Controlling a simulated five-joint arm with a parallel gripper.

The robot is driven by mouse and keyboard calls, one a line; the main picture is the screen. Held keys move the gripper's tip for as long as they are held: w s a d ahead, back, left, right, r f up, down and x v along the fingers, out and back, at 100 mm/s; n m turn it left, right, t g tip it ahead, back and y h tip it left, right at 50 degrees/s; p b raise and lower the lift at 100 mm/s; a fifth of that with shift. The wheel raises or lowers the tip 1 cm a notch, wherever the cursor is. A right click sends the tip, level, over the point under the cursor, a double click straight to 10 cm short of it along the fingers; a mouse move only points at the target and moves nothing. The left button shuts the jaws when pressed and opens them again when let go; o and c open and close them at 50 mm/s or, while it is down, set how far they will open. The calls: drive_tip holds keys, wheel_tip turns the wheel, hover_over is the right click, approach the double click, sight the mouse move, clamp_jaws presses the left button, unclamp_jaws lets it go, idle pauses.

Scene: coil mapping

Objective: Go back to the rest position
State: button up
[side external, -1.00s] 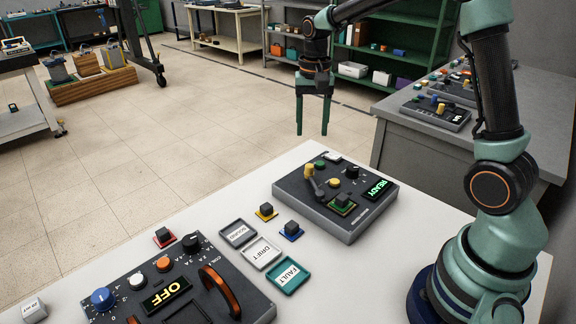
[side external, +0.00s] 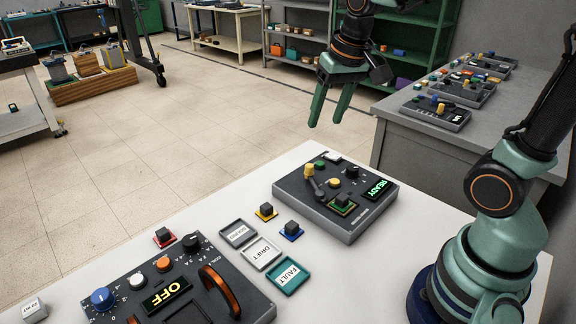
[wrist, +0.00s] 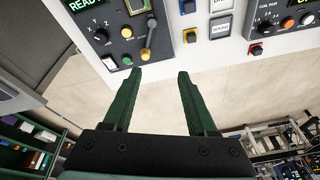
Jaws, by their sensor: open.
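My gripper (side external: 328,122) is open and empty, raised in the air beyond the far edge of the white table in the side view. In the wrist view its two green fingers (wrist: 160,74) stand apart with floor between them. The tester box (side external: 335,196) with a READY display sits on the white table, below and nearer than my gripper. A chip on a green board (side external: 342,203) sits on that box. The box also shows at the top left of the wrist view (wrist: 112,48).
On the white table (side external: 213,206) stand the OFF control panel (side external: 180,292), three labelled trays including the teal FAULT tray (side external: 288,275), and chips on red (side external: 164,237), yellow (side external: 266,211) and blue (side external: 291,231) bases. A grey side bench (side external: 420,150) stands at right. Air around my gripper is clear.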

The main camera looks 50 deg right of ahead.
drive_tip(key=s+a+n+t, duration=0.2)
drive_tip(key=s+n, duration=0.2)
drive_tip(key=s, duration=0.2)
drive_tip(key=shift+s+a, duration=0.2)
drive_tip(key=shift+a, duration=0.2)
drive_tip(key=shift+r, duration=0.1)
idle(0.3)
